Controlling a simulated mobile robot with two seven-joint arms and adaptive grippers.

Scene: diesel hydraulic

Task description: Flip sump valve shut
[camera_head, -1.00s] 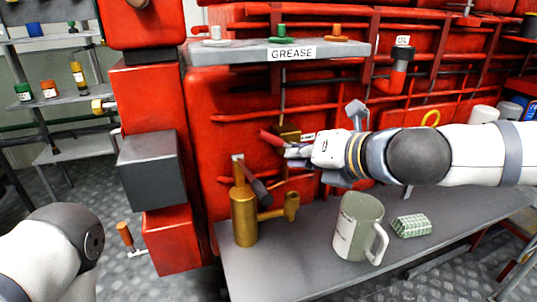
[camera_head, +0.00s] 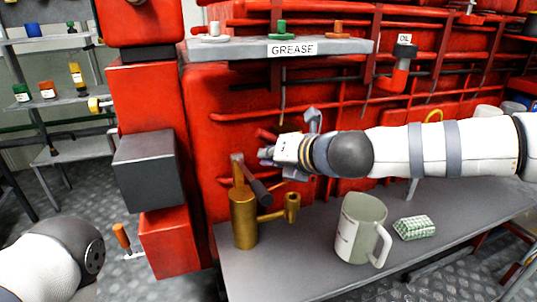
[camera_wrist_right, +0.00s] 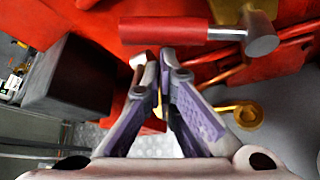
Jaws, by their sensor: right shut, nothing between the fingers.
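The valve's red handle (camera_head: 265,134) shows in the head view just above my right gripper (camera_head: 264,154), in front of the red machine wall. My gripper hides most of the valve body. In the right wrist view the red handle (camera_wrist_right: 175,30) lies across the top, with a grey metal end at its right and a bit of brass body (camera_wrist_right: 232,10) above. My right gripper (camera_wrist_right: 164,62) is shut and empty, its fingertips just below the handle; I cannot tell whether they touch it. My left gripper is out of view.
A brass pump (camera_head: 244,217) with a dark lever stands on the grey bench (camera_head: 310,255) below my right gripper. A grey-green mug (camera_head: 355,228) and a patterned packet (camera_head: 414,227) stand further right. A dark grey box (camera_head: 147,170) sticks out at left; the GREASE shelf (camera_head: 235,50) hangs above.

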